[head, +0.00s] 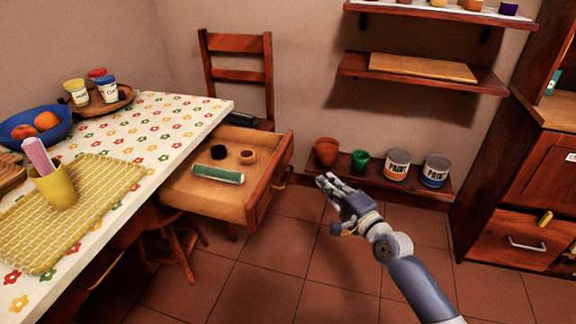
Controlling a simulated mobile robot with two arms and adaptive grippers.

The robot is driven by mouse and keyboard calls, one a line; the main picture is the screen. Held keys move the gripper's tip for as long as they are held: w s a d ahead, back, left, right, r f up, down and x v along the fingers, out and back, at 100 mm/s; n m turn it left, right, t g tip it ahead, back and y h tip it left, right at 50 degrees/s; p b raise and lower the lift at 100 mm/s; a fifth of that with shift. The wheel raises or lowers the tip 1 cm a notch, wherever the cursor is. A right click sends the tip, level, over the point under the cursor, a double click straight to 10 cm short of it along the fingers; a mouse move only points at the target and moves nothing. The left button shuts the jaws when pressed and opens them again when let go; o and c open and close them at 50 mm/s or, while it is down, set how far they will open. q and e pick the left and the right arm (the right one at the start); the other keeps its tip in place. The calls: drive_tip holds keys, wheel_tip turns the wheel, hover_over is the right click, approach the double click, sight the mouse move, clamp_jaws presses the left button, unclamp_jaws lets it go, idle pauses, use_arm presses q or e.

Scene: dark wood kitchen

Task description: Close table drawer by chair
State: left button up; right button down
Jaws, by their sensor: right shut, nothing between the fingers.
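The table drawer (220,199) is pulled well out from the right side of the table (172,119). Inside it lie a green-and-white roll-like item (218,175), a dark round item (218,152) and a small tan ring-shaped item (248,157). A wooden chair (238,88) stands behind the drawer against the wall. My right gripper (328,182) is shut and empty, to the right of the drawer front (269,180) and apart from it. My left gripper is not in the picture.
A low wall shelf (438,190) holds two pots and two paint cans (397,164) behind my right gripper. A stool (178,243) is under the table. A dark wood cabinet (520,235) stands at right. Tiled floor (300,260) in front is clear.

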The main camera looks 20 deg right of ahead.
drive_tip(key=b, duration=0.2)
approach(285, 150)
drive_tip(key=w+d, duration=0.3)
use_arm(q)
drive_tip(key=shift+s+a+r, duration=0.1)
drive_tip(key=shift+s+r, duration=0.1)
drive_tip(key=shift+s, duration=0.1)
use_arm(e)
drive_tip(key=shift+w+a+f, duration=0.15)
drive_tip(key=shift+w+a, duration=0.3)
drive_tip(key=shift+a, duration=0.4)
drive_tip(key=shift+w+a+f, duration=0.15)
drive_tip(key=shift+w+a, duration=0.3)
drive_tip(key=shift+a, duration=0.4)
drive_tip(key=shift+a, duration=0.1)
